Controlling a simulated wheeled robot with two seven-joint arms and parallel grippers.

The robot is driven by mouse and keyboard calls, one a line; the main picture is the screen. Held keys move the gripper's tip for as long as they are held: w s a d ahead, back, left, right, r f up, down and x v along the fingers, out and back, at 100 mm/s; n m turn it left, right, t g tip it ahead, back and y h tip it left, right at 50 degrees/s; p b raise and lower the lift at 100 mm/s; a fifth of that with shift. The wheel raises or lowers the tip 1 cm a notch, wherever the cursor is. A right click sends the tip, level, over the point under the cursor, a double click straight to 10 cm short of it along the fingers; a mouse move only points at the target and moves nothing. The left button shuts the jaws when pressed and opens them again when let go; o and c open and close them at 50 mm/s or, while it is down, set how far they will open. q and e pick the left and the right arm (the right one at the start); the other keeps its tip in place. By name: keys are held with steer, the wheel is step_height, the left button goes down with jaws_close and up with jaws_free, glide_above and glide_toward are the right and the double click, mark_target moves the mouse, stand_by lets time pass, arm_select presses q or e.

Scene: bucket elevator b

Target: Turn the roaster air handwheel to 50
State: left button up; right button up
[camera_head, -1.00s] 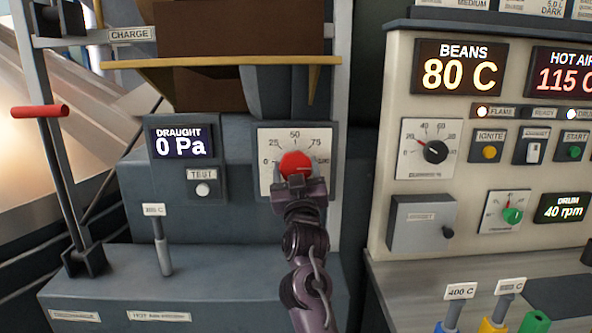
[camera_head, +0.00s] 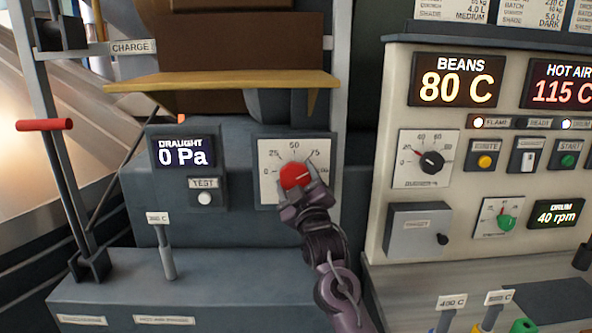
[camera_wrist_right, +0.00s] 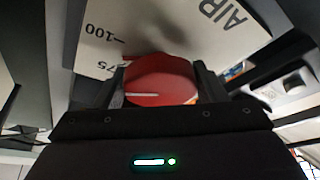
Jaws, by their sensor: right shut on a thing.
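The roaster air handwheel is a red round knob (camera_head: 292,175) on a pale square dial plate (camera_head: 268,192) marked 0, 25, 50, 75 and 100. My right gripper (camera_head: 300,190) is shut on the knob from below and right, its fingers on either side of the rim. In the right wrist view the red knob (camera_wrist_right: 160,80) sits between the two fingers (camera_wrist_right: 162,92), with a white line pointing left near the 75 and 100 marks. In the head view the line points right and slightly up; the exact value is unclear. My left gripper is not in view.
A draught display (camera_head: 183,153) reading 0 Pa and a test button (camera_head: 205,198) are left of the dial. A yellow-edged shelf (camera_head: 225,82) overhangs it. A lever (camera_head: 166,250) stands lower left. The control panel (camera_head: 400,100) is at right.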

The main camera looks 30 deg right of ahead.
steer(key=n+y+p, duration=0.1)
steer(key=n, duration=0.1)
steer(key=n+g+y+p, duration=0.1)
steer(key=n+p, duration=0.1)
steer(key=n, duration=0.1)
steer(key=n+p, duration=0.1)
steer(key=n, duration=0.1)
steer(key=shift+r+n+y+p, duration=0.25)
steer(key=shift+n+y+p, duration=0.15)
steer(key=n+g+y+p, duration=0.1)
steer(key=n, duration=0.2)
steer(key=shift+p, duration=0.35)
steer(key=shift+n+g+p, duration=0.45)
steer(key=shift+n+g, duration=0.15)
steer(key=shift+n, duration=0.6)
steer(key=shift+f, duration=0.1)
steer(key=o, duration=1)
steer(key=shift+s, duration=0.2)
steer(key=shift+s, duration=0.35)
steer(key=s, duration=0.2)
steer(key=s+b, duration=0.1)
steer(key=s, duration=0.1)
steer(key=s+a+b, duration=0.1)
steer(key=s, duration=0.1)
steer(key=shift+s+a+r, duration=0.1)
steer(key=shift+s+r, duration=0.1)
steer(key=shift+s, duration=0.15)
